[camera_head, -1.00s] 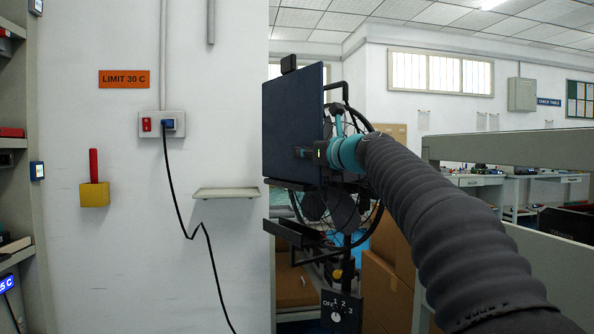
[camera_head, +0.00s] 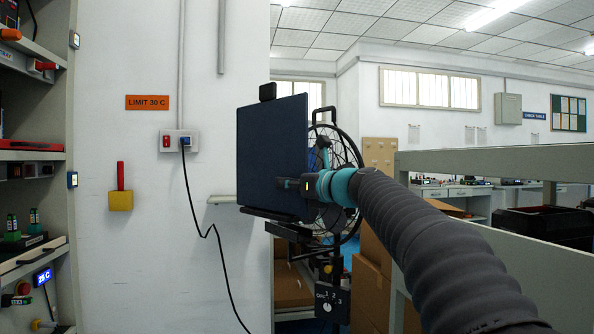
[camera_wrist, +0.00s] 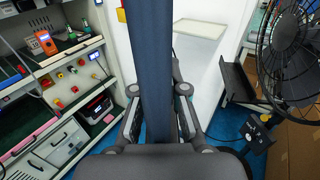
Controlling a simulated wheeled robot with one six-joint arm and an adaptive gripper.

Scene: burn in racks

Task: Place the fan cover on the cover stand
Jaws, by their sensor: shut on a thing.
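The fan cover is a flat dark blue panel (camera_head: 268,150), held upright; in the wrist view it shows edge-on as a tall blue strip (camera_wrist: 157,60). My gripper (camera_head: 285,184) is shut on it; in the wrist view the fingers (camera_wrist: 158,108) lie on both sides of the panel. Behind the cover, partly hidden, stands a black wire-caged fan (camera_head: 345,160), at the right in the wrist view (camera_wrist: 292,55). A black trough-like holder (camera_head: 290,231) is on or beside the fan's post, below the cover; it also shows in the wrist view (camera_wrist: 236,82). I cannot tell whether it is the cover stand.
A pale wall shelf (camera_head: 221,199) is left of the cover and partly hidden by it. Racks with devices (camera_head: 30,180) stand at the far left. A grey frame (camera_head: 490,160) is at the right. Cardboard boxes (camera_head: 372,250) are behind the fan. A black cable hangs on the wall.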

